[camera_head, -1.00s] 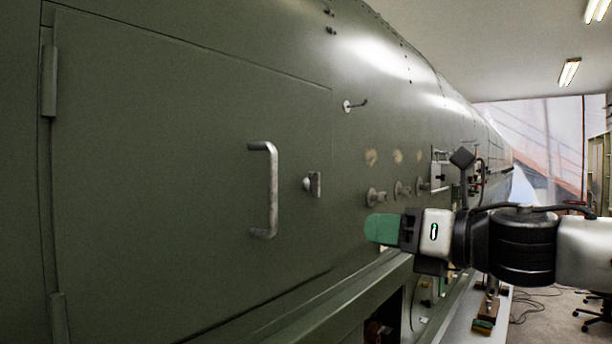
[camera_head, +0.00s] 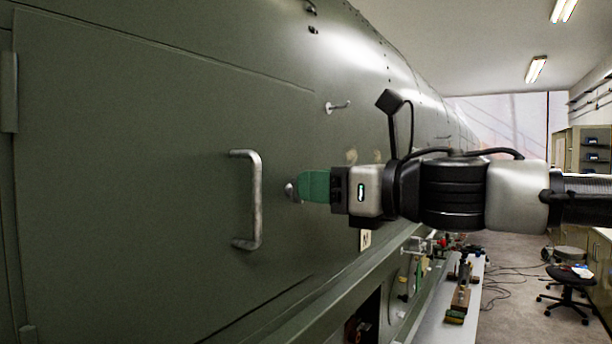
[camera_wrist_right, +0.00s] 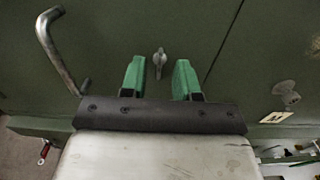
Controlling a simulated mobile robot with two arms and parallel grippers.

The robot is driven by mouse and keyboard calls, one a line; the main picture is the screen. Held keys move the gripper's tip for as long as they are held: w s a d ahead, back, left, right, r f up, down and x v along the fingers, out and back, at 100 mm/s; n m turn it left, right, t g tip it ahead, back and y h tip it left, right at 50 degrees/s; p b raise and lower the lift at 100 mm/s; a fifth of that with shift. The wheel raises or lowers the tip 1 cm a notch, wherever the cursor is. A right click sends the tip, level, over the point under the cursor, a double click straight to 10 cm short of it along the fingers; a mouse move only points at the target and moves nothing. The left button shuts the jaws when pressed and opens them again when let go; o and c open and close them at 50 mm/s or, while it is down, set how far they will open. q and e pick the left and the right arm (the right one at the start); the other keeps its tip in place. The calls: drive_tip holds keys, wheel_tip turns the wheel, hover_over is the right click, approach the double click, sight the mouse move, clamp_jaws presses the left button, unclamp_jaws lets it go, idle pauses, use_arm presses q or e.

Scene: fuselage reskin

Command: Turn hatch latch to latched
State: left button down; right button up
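The hatch (camera_head: 120,190) is a flat green door on the fuselage side and looks closed. Its metal handle (camera_head: 256,200) is a fixed bar; it also shows at upper left in the right wrist view (camera_wrist_right: 50,50). The hatch latch (camera_head: 290,191) is a small metal knob right of the handle, partly hidden by my gripper in the head view. In the right wrist view the latch (camera_wrist_right: 160,60) stands upright, between and just beyond the fingertips. My right gripper (camera_wrist_right: 160,78) has green fingers, spread apart and empty; it also shows in the head view (camera_head: 314,186). My left gripper is not in view.
A small hook-like fitting (camera_head: 337,107) sits on the skin above the latch. Another round fitting (camera_wrist_right: 287,95) is to the right in the wrist view. A ledge (camera_head: 310,310) runs below the hatch. A stool (camera_head: 568,282) and cables are on the floor at right.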

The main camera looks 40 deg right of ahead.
drive_tip(key=shift+x, duration=1.1)
drive_tip(key=shift+c, duration=0.5)
clamp_jaws()
